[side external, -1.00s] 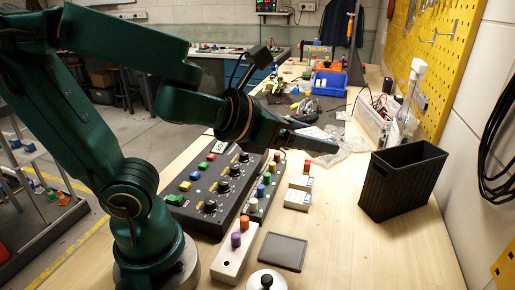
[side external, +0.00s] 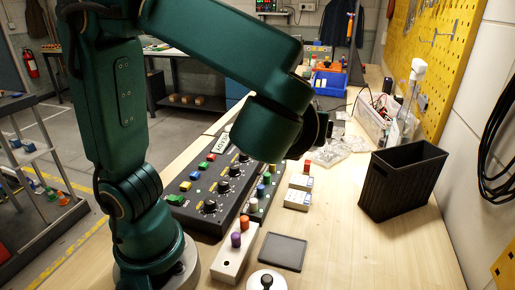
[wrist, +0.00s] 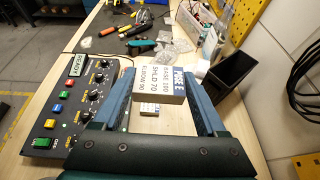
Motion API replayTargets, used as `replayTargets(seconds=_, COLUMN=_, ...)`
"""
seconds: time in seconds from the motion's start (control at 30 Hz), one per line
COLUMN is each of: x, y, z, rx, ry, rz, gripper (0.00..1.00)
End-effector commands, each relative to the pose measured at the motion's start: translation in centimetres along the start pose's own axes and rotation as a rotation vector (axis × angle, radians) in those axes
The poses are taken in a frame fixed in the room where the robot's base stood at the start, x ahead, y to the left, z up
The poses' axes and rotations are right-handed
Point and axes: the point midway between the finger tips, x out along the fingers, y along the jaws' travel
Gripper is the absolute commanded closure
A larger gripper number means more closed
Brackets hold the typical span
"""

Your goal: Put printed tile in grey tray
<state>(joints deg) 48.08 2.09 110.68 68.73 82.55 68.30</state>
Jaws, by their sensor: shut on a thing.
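The printed tile (wrist: 158,86), a pale block with dark lettering such as BASE 100 and SHLD 70, is between the two blue fingers of my gripper (wrist: 160,84) in the wrist view. My gripper is shut on it, above the bench. In the side view my arm hides the fingers and the tile. The grey tray (side external: 283,252) is a flat, dark, shallow square on the bench, front centre in the side view. It looks empty, and I cannot make it out in the wrist view.
A tall black bin (side external: 403,182) stands right of the tray. A black control panel (side external: 212,190) with knobs and buttons lies left. Small white blocks (side external: 298,200) sit behind the tray. A white strip (side external: 234,258) with purple and orange knobs lies beside the tray. Bench right of the tray is clear.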

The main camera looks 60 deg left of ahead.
Motion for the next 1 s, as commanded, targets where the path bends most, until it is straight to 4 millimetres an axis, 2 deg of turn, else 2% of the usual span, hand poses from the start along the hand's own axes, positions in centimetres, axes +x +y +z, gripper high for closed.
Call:
replayTargets(seconds=0.37, x=0.4, y=-0.2, z=-4.3, rx=-0.168, ry=-0.001, rz=0.420, gripper=0.88)
replayTargets(seconds=0.6, x=-0.1, y=-0.4, z=-8.9, rx=-0.265, ry=-0.003, rz=0.659, gripper=0.88)
replayTargets(seconds=0.8, x=-0.1, y=-0.3, z=-13.4, rx=-0.307, ry=-0.004, rz=0.762, gripper=0.88)
replayTargets(seconds=1.0, x=0.7, y=-0.1, z=-16.1, rx=-0.310, ry=-0.003, rz=0.761, gripper=0.88)
